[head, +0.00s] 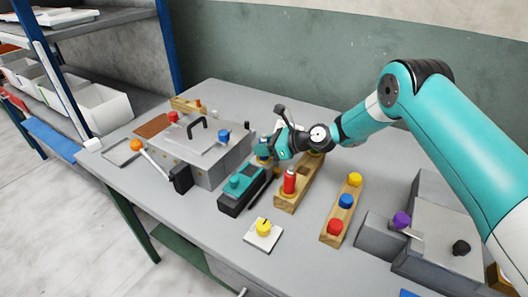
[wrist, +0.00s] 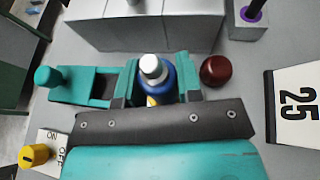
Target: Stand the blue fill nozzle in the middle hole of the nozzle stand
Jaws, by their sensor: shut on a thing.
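The blue fill nozzle (wrist: 157,77) has a silver tip and a bit of yellow. In the wrist view it is between the fingers of my gripper (wrist: 155,88), which is shut on it. In the head view my gripper (head: 266,150) is above the bench, left of the far part of the nozzle stand (head: 285,203); the nozzle there is mostly hidden by the fingers. The stand is a long wooden block. A red nozzle (head: 290,181) stands upright at its near end. Its middle hole looks dark and empty, and my gripper partly covers its far end.
A teal and black device (head: 240,190) lies just left of the stand, with a grey press box (head: 205,160) behind it. A yellow knob on a white plate (head: 263,228) is in front. A wooden strip with coloured knobs (head: 341,213) and grey blocks are right. A dark red ball (wrist: 214,70) is near my gripper.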

